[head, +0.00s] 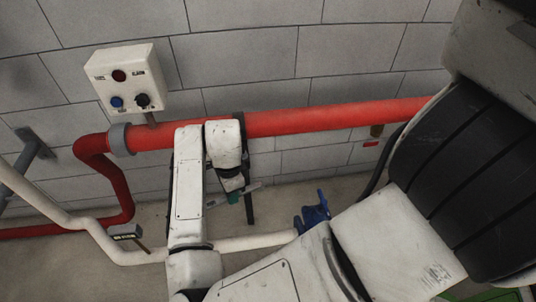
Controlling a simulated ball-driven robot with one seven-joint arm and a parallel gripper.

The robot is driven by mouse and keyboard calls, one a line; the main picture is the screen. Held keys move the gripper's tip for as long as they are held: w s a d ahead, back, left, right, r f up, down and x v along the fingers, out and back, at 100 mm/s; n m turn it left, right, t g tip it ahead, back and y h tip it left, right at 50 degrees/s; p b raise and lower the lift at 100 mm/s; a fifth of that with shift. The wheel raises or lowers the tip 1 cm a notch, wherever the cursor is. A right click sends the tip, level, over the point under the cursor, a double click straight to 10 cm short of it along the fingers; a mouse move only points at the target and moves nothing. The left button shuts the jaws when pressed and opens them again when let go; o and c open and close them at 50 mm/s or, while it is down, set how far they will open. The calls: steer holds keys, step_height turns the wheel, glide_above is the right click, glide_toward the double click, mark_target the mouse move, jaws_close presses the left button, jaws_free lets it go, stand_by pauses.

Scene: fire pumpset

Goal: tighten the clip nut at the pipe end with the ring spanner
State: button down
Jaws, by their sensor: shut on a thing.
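My gripper (232,186) hangs below the red pipe, in front of the dark upright post. It is shut on a thin grey bar, seemingly the ring spanner (252,188), whose ends show on both sides. A small teal part shows at the jaws; I cannot tell whether it belongs to the spanner. The red pipe (335,117) runs across the wall, and my arm covers part of it. The pipe clip and its nut cannot be made out; a dark post (249,205) shows just right of my gripper.
A grey control box (130,78) with a red and a blue button is at upper left. A grey collar (121,139) sits at the red pipe's bend. A white pipe (250,242) with a blue valve (314,212) runs low in front.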

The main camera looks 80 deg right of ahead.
steer(key=s+d+r+m+p, duration=0.3)
steer(key=s+d+r+m, duration=0.3)
steer(key=m, duration=1)
step_height(320, 180, up, 2)
steer(key=s, duration=0.2)
steer(key=shift+s+d+r+m+h, duration=0.25)
steer(key=shift+s+d+m+h, duration=0.05)
steer(key=shift+s+h, duration=0.1)
steer(key=shift+f+b, duration=0.15)
steer(key=shift+b, duration=0.2)
step_height(320, 180, down, 5)
steer(key=b, duration=0.4)
steer(key=shift+b, duration=0.3)
steer(key=shift+f+b, duration=1.3)
steer(key=shift+b, duration=0.1)
